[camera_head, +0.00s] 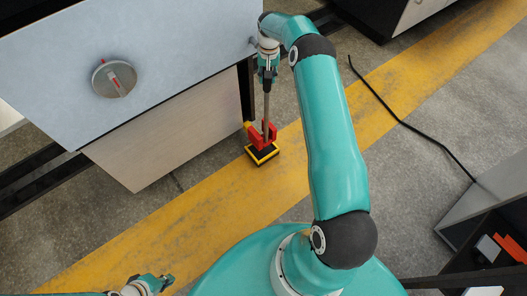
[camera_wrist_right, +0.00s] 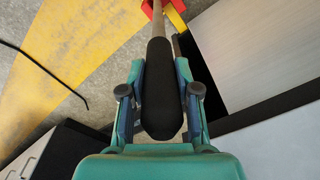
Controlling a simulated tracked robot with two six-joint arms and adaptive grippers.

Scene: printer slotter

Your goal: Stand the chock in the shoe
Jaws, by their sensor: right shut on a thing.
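My right gripper (camera_head: 267,76) is shut on the black grip (camera_wrist_right: 161,88) of a long brown shaft (camera_head: 266,106), which hangs nearly upright. At its lower end is a red piece with upright prongs (camera_head: 268,132); red and yellow also show past the shaft in the right wrist view (camera_wrist_right: 176,6). Directly below the red piece is a black block with a yellow rim (camera_head: 262,154), at the floor. I cannot tell which part is the chock and which the shoe, or whether they touch. My left gripper (camera_head: 160,282) is low at the bottom edge, away from these; its jaw opening is unclear.
A large cabinet with a pale blue top (camera_head: 170,55) and a round dial (camera_head: 115,78) stands left of the shaft. A yellow floor stripe (camera_head: 200,198) runs past the block. A black cable (camera_head: 405,122) lies on the floor at right. An open dark box (camera_head: 490,225) stands at lower right.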

